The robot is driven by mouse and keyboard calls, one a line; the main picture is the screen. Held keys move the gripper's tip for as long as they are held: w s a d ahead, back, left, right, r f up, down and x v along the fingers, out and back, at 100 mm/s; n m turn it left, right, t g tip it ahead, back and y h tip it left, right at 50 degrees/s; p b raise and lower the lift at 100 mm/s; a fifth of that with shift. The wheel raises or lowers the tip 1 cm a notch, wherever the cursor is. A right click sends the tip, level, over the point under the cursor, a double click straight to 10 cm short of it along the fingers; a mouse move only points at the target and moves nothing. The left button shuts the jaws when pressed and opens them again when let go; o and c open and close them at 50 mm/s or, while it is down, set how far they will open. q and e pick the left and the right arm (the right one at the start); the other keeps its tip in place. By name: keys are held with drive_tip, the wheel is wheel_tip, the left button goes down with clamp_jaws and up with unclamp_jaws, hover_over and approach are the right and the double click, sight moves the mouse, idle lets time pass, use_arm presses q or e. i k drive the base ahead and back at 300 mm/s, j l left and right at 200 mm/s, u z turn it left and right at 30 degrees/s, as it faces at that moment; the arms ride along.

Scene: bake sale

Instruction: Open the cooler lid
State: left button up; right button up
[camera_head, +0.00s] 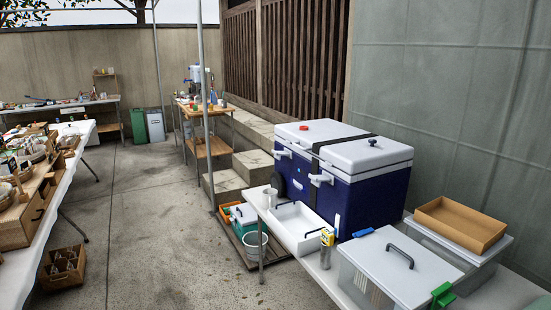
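A large cooler with a dark blue body (372,200) stands right of the middle, close to the grey wall. Its white lid (335,140) lies flat and looks shut. A dark band crosses the lid, a red round piece sits near its back left and a dark blue knob near its right end. White latches or handles (320,179) show on the front. The cooler's lower front is partly hidden by the table things before it. Neither of my grippers is in view.
A white table in front of the cooler holds a white tray (296,234), a yellow-topped can (327,240), a clear lidded bin (395,268) and a brown tray (460,223). The concrete floor (155,210) on the left is open, with a goods table (62,165) beyond.

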sight(346, 147)
drive_tip(key=i+u, duration=0.25)
drive_tip(key=i, duration=0.75)
